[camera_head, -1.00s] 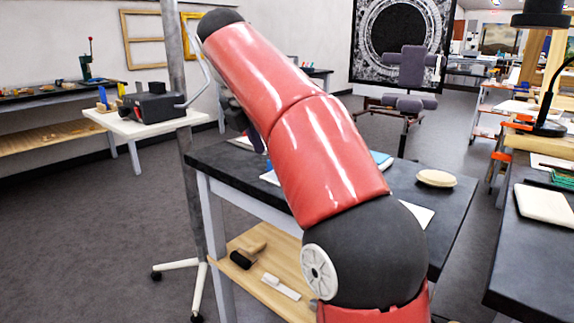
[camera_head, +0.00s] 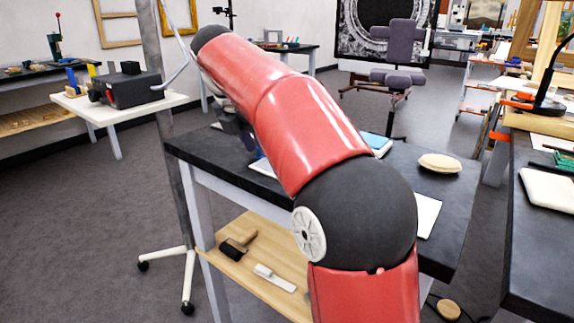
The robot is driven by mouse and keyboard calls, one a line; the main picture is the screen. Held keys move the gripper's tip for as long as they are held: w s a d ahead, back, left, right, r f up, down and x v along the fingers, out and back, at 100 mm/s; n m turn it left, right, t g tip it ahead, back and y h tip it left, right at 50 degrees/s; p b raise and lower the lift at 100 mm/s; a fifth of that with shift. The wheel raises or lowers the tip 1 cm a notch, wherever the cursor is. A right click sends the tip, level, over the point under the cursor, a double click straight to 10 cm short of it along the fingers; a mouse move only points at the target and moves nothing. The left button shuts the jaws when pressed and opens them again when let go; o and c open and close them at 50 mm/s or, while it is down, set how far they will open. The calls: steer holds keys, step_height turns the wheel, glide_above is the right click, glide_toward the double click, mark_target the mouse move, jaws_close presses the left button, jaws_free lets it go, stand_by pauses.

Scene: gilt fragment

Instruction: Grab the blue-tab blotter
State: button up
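My red arm crosses the dark-topped table (camera_head: 205,150) and hides much of its middle. My gripper (camera_head: 246,138) shows only in part, dark and small, just left of the arm over the table's far left side. Its fingers are too hidden to tell open from shut. A flat blue thing with a pale edge (camera_head: 377,142) lies on the table just right of the arm. Another pale, bluish flat piece (camera_head: 261,167) shows left of the arm, below the gripper. I cannot tell whether either is the blue-tab blotter.
A beige oval pad (camera_head: 439,163) and a white sheet (camera_head: 427,214) lie on the table's right part. A black-headed tool (camera_head: 238,243) and a white brush (camera_head: 275,278) lie on its lower shelf. A pole stand (camera_head: 170,130) is close left; another dark bench (camera_head: 545,240) is right.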

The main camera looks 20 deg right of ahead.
steer(key=shift+f, duration=0.15)
jaws_close()
stand_by(0.4)
